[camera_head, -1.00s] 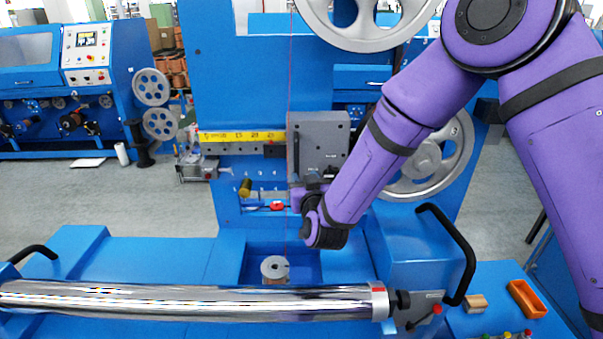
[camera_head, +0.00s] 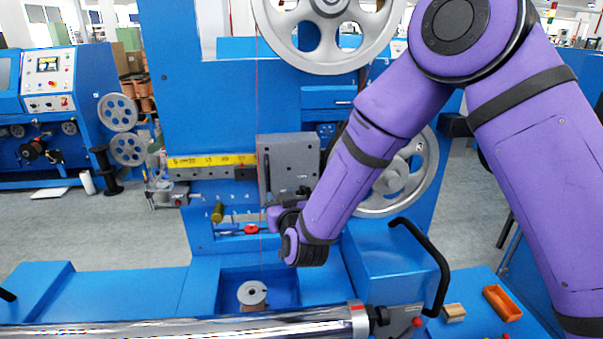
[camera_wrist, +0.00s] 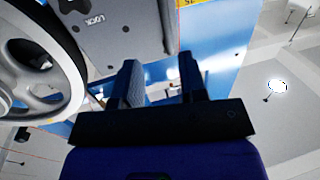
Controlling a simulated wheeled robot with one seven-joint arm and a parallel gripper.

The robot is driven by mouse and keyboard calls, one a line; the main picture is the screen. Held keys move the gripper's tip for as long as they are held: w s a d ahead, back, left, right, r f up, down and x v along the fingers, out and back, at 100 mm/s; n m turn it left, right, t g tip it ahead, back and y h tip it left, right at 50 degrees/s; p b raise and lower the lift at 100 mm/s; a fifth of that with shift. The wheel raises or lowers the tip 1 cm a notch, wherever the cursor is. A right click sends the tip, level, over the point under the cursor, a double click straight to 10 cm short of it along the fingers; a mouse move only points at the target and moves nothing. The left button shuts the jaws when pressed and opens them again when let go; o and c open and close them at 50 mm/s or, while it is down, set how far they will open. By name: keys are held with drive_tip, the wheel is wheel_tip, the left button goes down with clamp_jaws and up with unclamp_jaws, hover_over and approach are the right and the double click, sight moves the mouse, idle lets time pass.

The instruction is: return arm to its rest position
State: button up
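My purple arm (camera_head: 345,185) reaches down from the upper right in the head view, in front of the blue machine (camera_head: 175,85). Its black-banded wrist end is just below the grey block (camera_head: 288,165) on the machine. My gripper is mostly hidden behind the wrist there. In the wrist view my gripper (camera_wrist: 162,78) shows two dark fingers standing apart. Nothing is visibly held between them; the blue machine shows through the gap. The grey block (camera_wrist: 120,30) is just beyond the fingers in that view.
A large grey pulley (camera_head: 330,8) is above the arm and another wheel (camera_head: 430,165) behind it. A spool (camera_head: 252,293) sits in a recess below the gripper. A shiny roller (camera_head: 230,328) crosses the front. A black handle (camera_head: 435,255) and orange tray (camera_head: 502,303) are right.

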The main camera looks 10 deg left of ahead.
drive_tip(key=s+d+r+g+h, duration=0.2)
drive_tip(key=d+r, duration=0.7)
drive_tip(key=d, duration=0.2)
drive_tip(key=s+d+r+g+h, duration=0.1)
drive_tip(key=s+d+r+g, duration=0.15)
drive_tip(key=d+r, duration=0.7)
drive_tip(key=s+d+r+m+g+h, duration=0.1)
drive_tip(key=s+d+m+g+h, duration=0.1)
drive_tip(key=s+d, duration=0.9)
drive_tip(key=s+d+r+m+g+h, duration=0.1)
drive_tip(key=s+d+m+g+h, duration=0.1)
drive_tip(key=s+d, duration=0.9)
drive_tip(key=s+m+g, duration=0.1)
drive_tip(key=s+g, duration=0.1)
drive_tip(key=s, duration=0.3)
drive_tip(key=shift+d, duration=0.1)
